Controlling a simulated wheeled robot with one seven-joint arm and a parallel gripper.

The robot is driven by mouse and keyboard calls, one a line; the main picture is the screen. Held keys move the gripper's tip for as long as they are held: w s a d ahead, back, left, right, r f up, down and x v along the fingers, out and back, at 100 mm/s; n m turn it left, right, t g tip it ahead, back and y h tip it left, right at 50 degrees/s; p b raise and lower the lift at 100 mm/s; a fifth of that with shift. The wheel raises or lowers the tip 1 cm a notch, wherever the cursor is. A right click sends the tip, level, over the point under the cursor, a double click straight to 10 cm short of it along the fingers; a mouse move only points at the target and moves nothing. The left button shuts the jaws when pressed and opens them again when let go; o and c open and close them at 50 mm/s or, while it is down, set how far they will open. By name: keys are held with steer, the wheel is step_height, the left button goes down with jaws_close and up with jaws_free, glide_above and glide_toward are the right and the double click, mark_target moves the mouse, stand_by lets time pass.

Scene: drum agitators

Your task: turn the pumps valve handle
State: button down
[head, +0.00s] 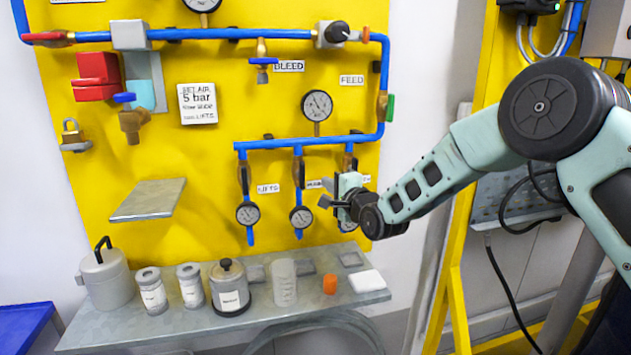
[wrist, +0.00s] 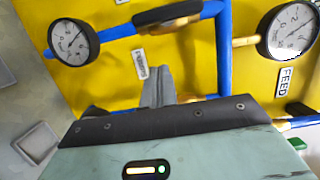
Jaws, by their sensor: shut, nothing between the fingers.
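The right-hand branch valve (head: 348,163) hangs below the blue manifold. My gripper (head: 327,203) is in front of this branch, fingers pointing left in the head view. It hides most of the valve handle. In the wrist view the fingers (wrist: 157,72) are together and empty. Brass of the valve (wrist: 197,98) shows just behind them, mostly hidden by my gripper. I cannot tell whether the fingers touch the handle. The middle branch has a dark handle (wrist: 168,17) nearby.
The left branch valve (head: 244,176) and small gauges (head: 301,217) line the yellow panel. The FEED gauge (head: 317,105) is above. A grey shelf (head: 205,322) with jars is below. A smaller grey ledge (head: 150,199) juts out at left.

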mark_target(302, 176)
steer(key=shift+s+a+p, duration=0.25)
steer(key=shift+s+a, duration=0.1)
steer(key=shift+a, duration=0.55)
steer(key=shift+s+a+p, duration=0.2)
steer(key=shift+s+a, duration=0.1)
steer(key=shift+a, duration=0.6)
steer(key=shift+f+b, duration=0.2)
steer(key=shift+b, duration=0.3)
steer(key=shift+s+a+f+m+t+b, duration=0.15)
steer(key=shift+m+b, duration=0.45)
steer(key=shift+b, duration=0.3)
steer(key=shift+w+a+m+t+b, duration=0.15)
steer(key=shift+m+b, duration=0.45)
steer(key=shift+b, duration=0.3)
steer(key=shift+s+f+b, duration=0.1)
steer(key=shift+b, duration=0.2)
steer(key=a+m+t+h+b, duration=0.1)
steer(key=m+b, duration=0.5)
steer(key=b, duration=0.2)
steer(key=a+m+t+h+b, duration=0.1)
steer(key=m+b, duration=0.4)
steer(key=b, duration=0.3)
steer(key=s+a+m+t+h+b, duration=0.1)
steer(key=a+m+b, duration=0.1)
steer(key=m+b, duration=0.4)
steer(key=shift+s+m+t+b, duration=0.1)
steer(key=shift+m+t+b, duration=0.2)
steer(key=shift+b, duration=0.9)
steer(key=shift+m+b, duration=0.6)
steer(key=shift+b, duration=0.05)
